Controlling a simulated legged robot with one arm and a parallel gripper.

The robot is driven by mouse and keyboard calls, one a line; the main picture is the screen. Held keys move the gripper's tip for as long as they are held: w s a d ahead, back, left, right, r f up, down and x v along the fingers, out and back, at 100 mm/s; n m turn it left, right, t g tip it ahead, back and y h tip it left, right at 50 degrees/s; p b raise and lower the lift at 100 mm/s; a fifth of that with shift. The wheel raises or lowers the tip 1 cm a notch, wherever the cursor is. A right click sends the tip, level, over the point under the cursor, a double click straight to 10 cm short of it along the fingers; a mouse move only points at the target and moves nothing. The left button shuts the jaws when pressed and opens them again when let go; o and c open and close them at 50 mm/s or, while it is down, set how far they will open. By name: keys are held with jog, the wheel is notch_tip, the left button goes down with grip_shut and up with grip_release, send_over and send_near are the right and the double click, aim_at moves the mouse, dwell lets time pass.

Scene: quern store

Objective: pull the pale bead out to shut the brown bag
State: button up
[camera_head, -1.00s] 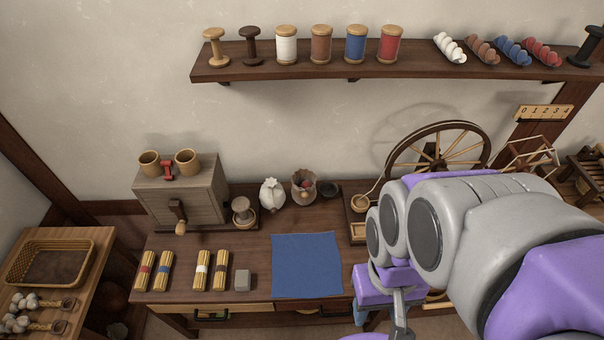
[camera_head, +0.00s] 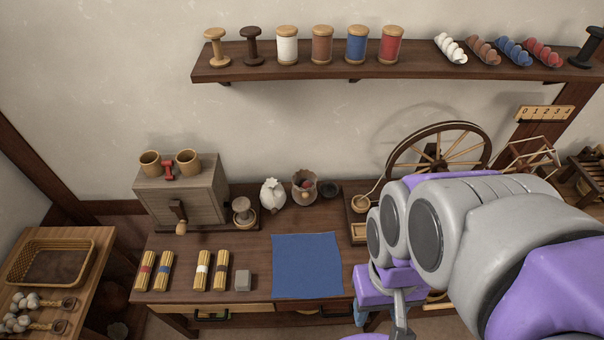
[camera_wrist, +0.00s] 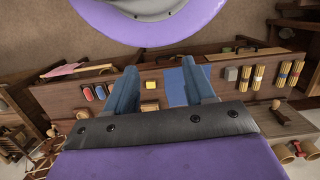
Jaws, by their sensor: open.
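The brown bag (camera_head: 304,187) stands at the back of the workbench in the head view, right of a tied white bag (camera_head: 272,193). Its mouth looks open, with something reddish inside. I cannot make out the pale bead at this size. My gripper (camera_wrist: 160,66) is open and empty in the wrist view, its two blue fingers apart above the bench. In the head view it is mostly hidden behind my arm, in front of the bench's right part and well apart from the brown bag. I cannot pick out the brown bag in the wrist view.
A blue cloth (camera_head: 307,265) lies flat in front. A wooden box with a crank (camera_head: 180,190) and a spool (camera_head: 242,210) stand left. A spinning wheel (camera_head: 438,150) rises right. A shelf (camera_head: 400,66) hangs above.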

jog(key=m+t+h+p, duration=0.15)
jog(key=m+t, duration=0.35)
jog(key=t, duration=0.7)
send_over(305, 195)
jog(key=s+a, duration=0.3)
notch_tip(305, 195, down, 24)
notch_tip(305, 195, down, 8)
jog(key=a+t+h, duration=0.2)
jog(key=s+f+t+h, duration=0.3)
jog(key=s+f+t, duration=0.2)
jog(key=s+f, duration=0.5)
jog(key=shift+m, duration=0.3)
jog(key=b+x, duration=0.1)
jog(key=x, duration=0.4)
jog(key=b+x, duration=0.2)
jog(key=x, duration=0.4)
jog(key=b+x, duration=0.1)
jog(key=x, duration=0.4)
jog(key=shift+w+d+r, duration=0.15)
jog(key=shift+w+r, duration=0.15)
jog(key=shift+r, duration=0.05)
